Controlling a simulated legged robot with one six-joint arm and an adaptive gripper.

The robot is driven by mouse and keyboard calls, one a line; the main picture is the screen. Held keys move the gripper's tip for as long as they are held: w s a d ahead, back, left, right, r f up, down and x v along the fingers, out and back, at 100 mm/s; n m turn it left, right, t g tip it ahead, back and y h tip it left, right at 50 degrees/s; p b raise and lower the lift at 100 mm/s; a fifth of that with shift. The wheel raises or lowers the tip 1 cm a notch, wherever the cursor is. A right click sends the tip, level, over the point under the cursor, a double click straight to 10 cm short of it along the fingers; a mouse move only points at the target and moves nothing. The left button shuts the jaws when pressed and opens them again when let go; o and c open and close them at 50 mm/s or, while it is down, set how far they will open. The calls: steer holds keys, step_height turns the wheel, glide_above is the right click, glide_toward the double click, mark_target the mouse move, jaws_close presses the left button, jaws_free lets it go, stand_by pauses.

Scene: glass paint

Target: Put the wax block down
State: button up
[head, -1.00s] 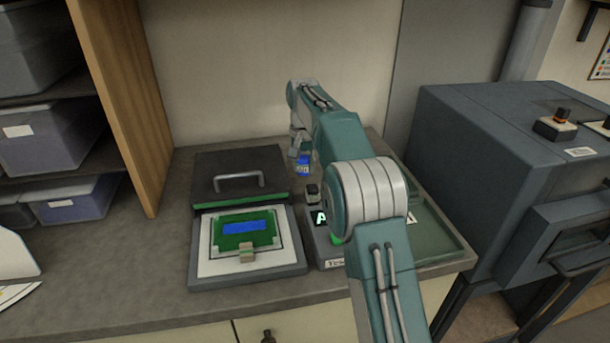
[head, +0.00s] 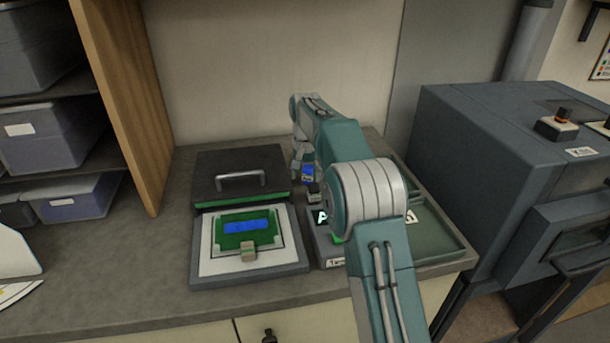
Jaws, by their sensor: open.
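My gripper (head: 302,172) is open, pointing down behind the station with the lit display, and partly hidden by my own arm.
The box's dark lid (head: 240,165) with a metal handle stands behind its white bed (head: 215,265). A green tray (head: 440,240) lies to the right, and a large dark machine (head: 490,160) stands beyond it. The counter (head: 120,270) is clear on the left.

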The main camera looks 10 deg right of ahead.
mark_target(307, 167)
steer(key=shift+d+r, duration=0.25)
steer(key=shift+r, duration=0.1)
step_height(307, 167, up, 11)
steer(key=shift+a+f, duration=0.1)
steer(key=shift+r, duration=0.35)
steer(key=shift+r, duration=0.1)
steer(key=s+r+n+t, duration=0.15)
steer(key=s+r, duration=0.25)
steer(key=s, duration=0.6)
steer(key=s+r+n+t, duration=0.15)
steer(key=s+r, duration=0.35)
steer(key=s, duration=0.5)
steer(key=s+f+t, duration=0.1)
steer(key=s+f, duration=0.5)
steer(key=s, duration=0.4)
steer(key=s+f+n+t, duration=0.1)
steer(key=s+f, duration=0.5)
steer(key=s, duration=0.5)
steer(key=shift+f+t, duration=0.3)
steer(key=shift+f, duration=0.05)
